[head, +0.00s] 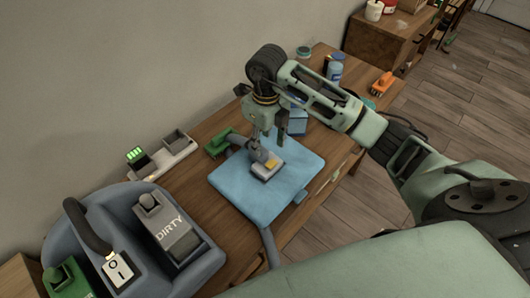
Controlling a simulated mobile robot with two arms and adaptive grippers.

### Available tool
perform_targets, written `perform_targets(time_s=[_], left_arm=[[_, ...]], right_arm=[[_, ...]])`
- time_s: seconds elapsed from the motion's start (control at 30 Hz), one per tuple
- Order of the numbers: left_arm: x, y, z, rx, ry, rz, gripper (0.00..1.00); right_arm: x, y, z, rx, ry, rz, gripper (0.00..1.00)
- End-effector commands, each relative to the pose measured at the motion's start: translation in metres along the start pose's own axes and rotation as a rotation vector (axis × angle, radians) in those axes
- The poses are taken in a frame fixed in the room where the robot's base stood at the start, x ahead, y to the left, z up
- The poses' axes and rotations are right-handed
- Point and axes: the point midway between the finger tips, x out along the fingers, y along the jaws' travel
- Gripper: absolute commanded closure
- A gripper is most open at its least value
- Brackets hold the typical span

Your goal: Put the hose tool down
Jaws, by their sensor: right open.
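The hose tool (262,172) is a grey piece with a small yellow patch, lying on a light blue pad (232,192) on the wooden table. My right gripper (266,142) points down just above the tool's back end, with its fingers open around or close beside it. I cannot tell whether a finger touches the tool. The gripper hides part of the tool's rear. My left gripper is not in view.
A blue-grey machine (95,210) marked DIRTY, with a switch, stands at the lower left. A charger with a green-lit battery (136,155) is behind it. A green item (216,143), a blue bottle (335,70) and an orange brush (383,83) are on the table.

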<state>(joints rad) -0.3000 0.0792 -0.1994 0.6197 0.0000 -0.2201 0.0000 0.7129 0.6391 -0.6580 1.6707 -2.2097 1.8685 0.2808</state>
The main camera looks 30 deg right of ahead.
Motion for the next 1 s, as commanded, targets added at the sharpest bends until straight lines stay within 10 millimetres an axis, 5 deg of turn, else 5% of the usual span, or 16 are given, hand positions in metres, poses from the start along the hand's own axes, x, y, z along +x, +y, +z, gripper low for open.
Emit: perform_targets(time_s=[0.33,1.0], left_arm=[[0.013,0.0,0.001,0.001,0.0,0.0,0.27],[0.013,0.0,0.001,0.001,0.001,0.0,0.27]], right_arm=[[-0.053,0.0,0.0,0.0,-0.001,-0.001,0.57],[-0.058,0.0,0.0,0.0,0.001,0.0,0.57]])
